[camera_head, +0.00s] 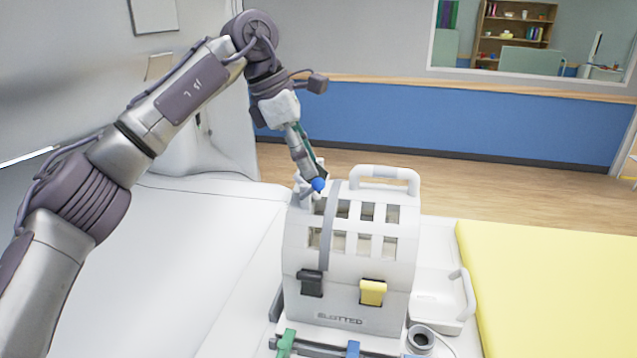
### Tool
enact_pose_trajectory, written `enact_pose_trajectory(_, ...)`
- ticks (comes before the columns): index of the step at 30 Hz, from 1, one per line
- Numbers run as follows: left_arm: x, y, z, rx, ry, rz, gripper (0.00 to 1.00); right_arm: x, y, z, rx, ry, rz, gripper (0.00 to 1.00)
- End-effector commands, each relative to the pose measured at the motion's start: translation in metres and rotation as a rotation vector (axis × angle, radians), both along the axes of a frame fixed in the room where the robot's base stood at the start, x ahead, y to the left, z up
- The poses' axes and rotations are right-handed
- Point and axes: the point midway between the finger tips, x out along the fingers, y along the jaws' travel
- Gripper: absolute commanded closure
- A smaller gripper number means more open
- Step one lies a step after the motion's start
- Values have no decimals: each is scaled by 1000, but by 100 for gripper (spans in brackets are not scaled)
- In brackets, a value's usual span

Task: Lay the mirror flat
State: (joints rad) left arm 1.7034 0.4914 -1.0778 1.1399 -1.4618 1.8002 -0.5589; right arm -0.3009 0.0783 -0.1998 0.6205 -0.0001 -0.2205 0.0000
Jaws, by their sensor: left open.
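A white slotted head coil (350,255) stands upright on the scanner table, with rows of openings in its curved shell and a grey band across it. A raised white loop (388,172) stands at its top right; I cannot tell whether it is a handle or the mirror's frame. My left gripper (312,188) is open at the coil's upper left edge, pointing down, with a blue fingertip showing. A small white part by the fingertips is partly hidden, and I cannot tell whether it is touched. No mirror surface is clearly visible. My right gripper is out of view.
A black latch (311,283) and a yellow latch (372,292) sit on the coil's front. A white tray-like part with a handle (446,298) lies to its right, beside a yellow pad (550,275). The white table surface at left is clear.

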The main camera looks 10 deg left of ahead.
Motion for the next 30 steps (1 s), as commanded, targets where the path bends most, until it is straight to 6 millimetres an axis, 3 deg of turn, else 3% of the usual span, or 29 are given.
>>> enact_pose_trajectory(3, 2, -8, -22, 1, 2, -1, 49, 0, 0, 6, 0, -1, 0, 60)
enact_pose_trajectory(9, 5, -18, -46, 1, 0, 0, 49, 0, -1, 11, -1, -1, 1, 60)
enact_pose_trajectory(21, 6, -22, -55, 0, -1, 0, 49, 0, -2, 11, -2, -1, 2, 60)
enact_pose_trajectory(23, 6, -22, -55, 0, -1, 0, 55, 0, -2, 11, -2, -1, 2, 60)
enact_pose_trajectory(30, 6, -22, -54, -1, -1, 0, 96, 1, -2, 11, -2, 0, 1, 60)
